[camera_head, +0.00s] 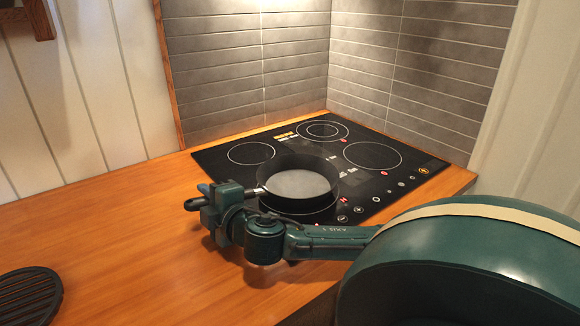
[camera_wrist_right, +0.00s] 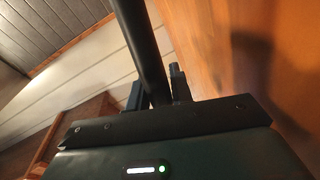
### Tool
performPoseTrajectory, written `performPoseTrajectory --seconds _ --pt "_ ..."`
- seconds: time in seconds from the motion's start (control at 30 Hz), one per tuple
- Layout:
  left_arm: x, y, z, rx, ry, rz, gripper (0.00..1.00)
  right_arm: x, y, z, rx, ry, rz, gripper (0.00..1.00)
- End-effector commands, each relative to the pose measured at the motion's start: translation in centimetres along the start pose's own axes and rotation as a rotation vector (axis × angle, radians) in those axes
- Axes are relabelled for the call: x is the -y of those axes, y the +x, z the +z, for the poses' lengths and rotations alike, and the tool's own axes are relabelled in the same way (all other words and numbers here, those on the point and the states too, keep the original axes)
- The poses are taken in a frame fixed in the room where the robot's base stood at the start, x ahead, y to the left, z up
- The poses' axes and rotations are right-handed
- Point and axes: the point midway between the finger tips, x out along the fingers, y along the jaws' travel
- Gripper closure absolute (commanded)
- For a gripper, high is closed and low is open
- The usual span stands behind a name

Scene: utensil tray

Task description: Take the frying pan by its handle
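The dark frying pan (camera_head: 297,184) with a grey inner base is at the front left of the hob, upright, its handle side to the left. I cannot tell whether its base touches the glass. My right gripper (camera_head: 205,198) is at the handle, left of the pan. In the right wrist view the black handle (camera_wrist_right: 146,50) runs between the two fingers of the right gripper (camera_wrist_right: 158,90), which sit close against its sides. The gripper appears shut on it. Much of the handle is hidden by the gripper in the head view. My left gripper is not in view.
The black hob (camera_head: 240,153) is set in a wooden counter (camera_head: 120,235). A black round ribbed trivet (camera_head: 28,296) lies at the front left. Tiled walls (camera_head: 215,75) close off the back.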

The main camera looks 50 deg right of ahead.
Motion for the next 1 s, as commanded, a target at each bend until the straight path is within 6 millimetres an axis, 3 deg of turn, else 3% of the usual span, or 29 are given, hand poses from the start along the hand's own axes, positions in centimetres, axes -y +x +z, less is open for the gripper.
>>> performPoseTrajectory --seconds 0.27,1.0 --pt "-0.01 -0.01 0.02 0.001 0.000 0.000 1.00 0.01 -0.02 0.01 0.000 0.000 0.000 1.00" --pt "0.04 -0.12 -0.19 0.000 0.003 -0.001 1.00 -0.93 -0.08 -0.17 -0.001 -0.004 0.006 1.00"
